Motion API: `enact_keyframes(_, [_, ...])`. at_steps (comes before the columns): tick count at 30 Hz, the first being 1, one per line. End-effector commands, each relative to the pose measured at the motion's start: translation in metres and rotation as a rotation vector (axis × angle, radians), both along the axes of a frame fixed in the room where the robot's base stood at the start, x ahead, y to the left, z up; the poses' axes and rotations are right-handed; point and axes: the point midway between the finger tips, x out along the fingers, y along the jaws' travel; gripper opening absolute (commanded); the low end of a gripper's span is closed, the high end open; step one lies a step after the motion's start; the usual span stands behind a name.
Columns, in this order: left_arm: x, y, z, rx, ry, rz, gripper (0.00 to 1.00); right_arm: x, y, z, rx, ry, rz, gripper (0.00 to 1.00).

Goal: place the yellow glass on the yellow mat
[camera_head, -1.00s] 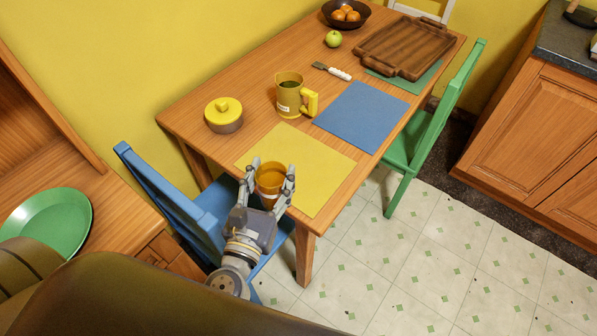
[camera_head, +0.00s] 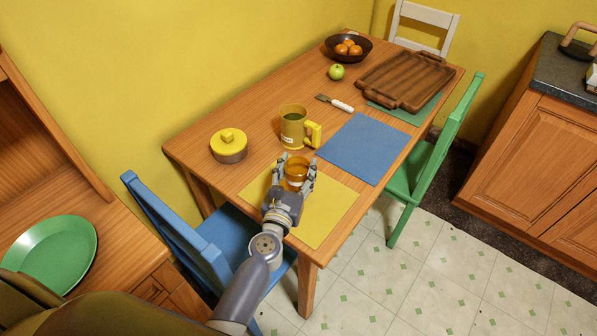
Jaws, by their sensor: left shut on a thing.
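The yellow glass (camera_head: 297,171) is amber and see-through, and stands upright between the fingers of my left gripper (camera_head: 297,178). My left gripper is shut on it. The glass is over the far part of the yellow mat (camera_head: 329,209), near its back edge. I cannot tell whether its base touches the mat, because the gripper hides it. My right gripper is not in view.
A yellow mug (camera_head: 294,128) stands just behind the glass. A yellow-lidded pot (camera_head: 229,147) is to the left. A blue mat (camera_head: 362,149), a spatula (camera_head: 335,102), a wooden tray (camera_head: 404,78), an apple (camera_head: 336,72) and a fruit bowl (camera_head: 348,46) lie farther back. Blue (camera_head: 200,246) and green (camera_head: 437,148) chairs flank the table.

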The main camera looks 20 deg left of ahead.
Motion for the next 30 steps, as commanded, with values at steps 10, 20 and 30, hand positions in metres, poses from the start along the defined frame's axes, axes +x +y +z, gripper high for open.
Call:
enact_keyframes(10, [0.014,0.001,-0.022,0.004,0.0,-0.001,0.03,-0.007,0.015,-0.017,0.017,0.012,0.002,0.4])
enact_keyframes(20, [0.014,0.001,-0.035,0.001,-0.002,0.0,0.03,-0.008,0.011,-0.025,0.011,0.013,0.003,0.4])
enact_keyframes(30, [0.014,0.001,-0.04,0.001,0.001,0.0,0.67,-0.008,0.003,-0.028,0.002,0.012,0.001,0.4])
